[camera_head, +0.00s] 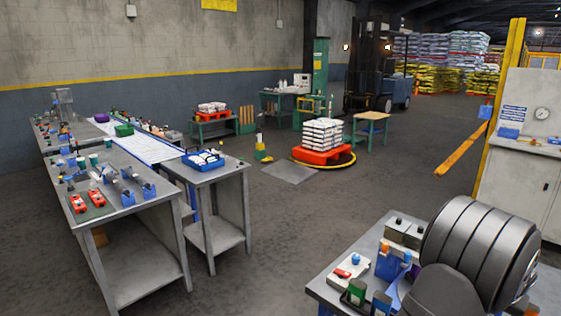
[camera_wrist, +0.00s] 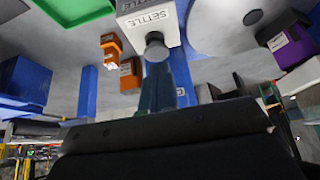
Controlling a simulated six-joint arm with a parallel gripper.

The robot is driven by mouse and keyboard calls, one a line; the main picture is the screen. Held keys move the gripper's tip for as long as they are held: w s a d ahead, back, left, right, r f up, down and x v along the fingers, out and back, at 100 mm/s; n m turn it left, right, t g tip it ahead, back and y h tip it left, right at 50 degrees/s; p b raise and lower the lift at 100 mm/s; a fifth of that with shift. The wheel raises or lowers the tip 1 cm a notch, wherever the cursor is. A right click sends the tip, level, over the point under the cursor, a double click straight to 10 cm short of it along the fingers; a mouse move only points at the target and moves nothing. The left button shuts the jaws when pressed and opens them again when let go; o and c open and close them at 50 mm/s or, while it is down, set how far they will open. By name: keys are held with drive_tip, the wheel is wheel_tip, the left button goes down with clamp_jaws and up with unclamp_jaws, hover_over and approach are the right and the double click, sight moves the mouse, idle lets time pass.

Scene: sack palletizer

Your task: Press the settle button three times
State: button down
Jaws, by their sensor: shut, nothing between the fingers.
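In the wrist view, a white box marked SETTLE (camera_wrist: 148,18) is at the top centre. Its round dark grey button (camera_wrist: 154,39) sits at the box's lower edge in the picture. My gripper (camera_wrist: 158,74) is shut and empty, with its tips right at the button. The tips overlap the button in the picture, and I cannot tell whether they touch it or whether it is pressed in. In the head view my arm blocks the gripper, and I cannot make out the SETTLE box there.
In the head view, a bench (camera_head: 322,288) with small items stands at the lower right. A sack stack (camera_head: 323,134) stands on a red pallet (camera_head: 321,156).

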drive_tip(key=shift+f, duration=0.2)
drive_tip(key=shift+f, duration=0.7)
drive_tip(key=shift+r, duration=1.1)
drive_tip(key=shift+f, duration=0.25)
drive_tip(key=shift+f, duration=0.9)
drive_tip(key=shift+r, duration=1.2)
